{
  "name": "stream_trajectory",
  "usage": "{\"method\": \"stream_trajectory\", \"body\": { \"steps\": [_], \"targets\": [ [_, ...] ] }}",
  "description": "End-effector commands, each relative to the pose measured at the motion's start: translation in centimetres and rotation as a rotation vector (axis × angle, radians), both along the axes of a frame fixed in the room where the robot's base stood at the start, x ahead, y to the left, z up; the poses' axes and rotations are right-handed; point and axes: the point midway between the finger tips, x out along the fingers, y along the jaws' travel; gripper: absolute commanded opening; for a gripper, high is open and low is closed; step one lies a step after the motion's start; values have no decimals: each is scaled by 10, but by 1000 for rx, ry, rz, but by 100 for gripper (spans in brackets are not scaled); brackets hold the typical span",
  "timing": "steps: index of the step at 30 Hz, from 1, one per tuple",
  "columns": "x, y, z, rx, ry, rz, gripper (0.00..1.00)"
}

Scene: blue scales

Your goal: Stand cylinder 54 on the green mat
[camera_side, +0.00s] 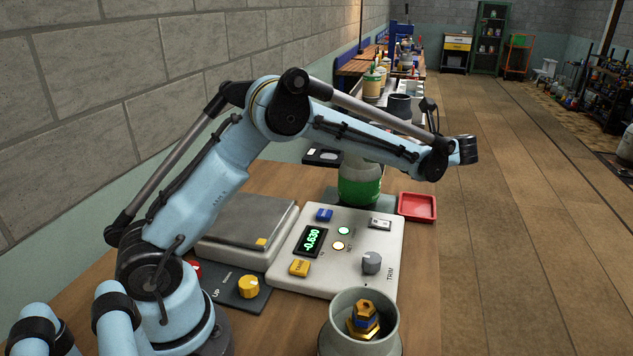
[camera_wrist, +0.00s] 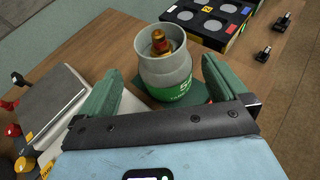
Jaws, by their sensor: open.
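A grey canister with a green band (camera_wrist: 165,72) stands upright in the wrist view; its band carries white marking, only a "5" being partly legible. Brass and reddish pieces show in its open mouth. It also shows in the side view (camera_side: 358,185), its top partly hidden by my arm. A dark green mat (camera_wrist: 198,92) shows around its base, and the canister appears to stand on it. My gripper (camera_wrist: 160,66) is open, its green jaws on either side of the canister's near side with gaps visible. I cannot make out the jaws in the side view.
A scale plate (camera_side: 248,220) and a control box with a green display (camera_side: 335,250) are near. A grey pot with brass nuts (camera_side: 358,330) stands in front. A red tray (camera_side: 417,207) lies right of the canister. A box with round lids (camera_wrist: 210,20) is behind it.

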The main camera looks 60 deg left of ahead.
Motion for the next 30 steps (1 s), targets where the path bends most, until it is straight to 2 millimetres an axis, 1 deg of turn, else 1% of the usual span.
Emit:
{"method": "stream_trajectory", "body": {
  "steps": [5, 8, 11, 16, 20, 26, 30],
  "targets": [
    [-7, -5, 8, -54, -68, 3, 100],
    [-20, -7, 14, -141, -175, 16, 100],
    [-37, -13, 18, -257, -316, 47, 100],
    [-71, -29, 21, -470, -552, 138, 100],
    [-99, -44, 19, -636, -727, 242, 100],
    [-144, -74, 10, -895, -979, 457, 100],
    [-173, -95, -1, -1072, -1138, 649, 100]
  ]
}}
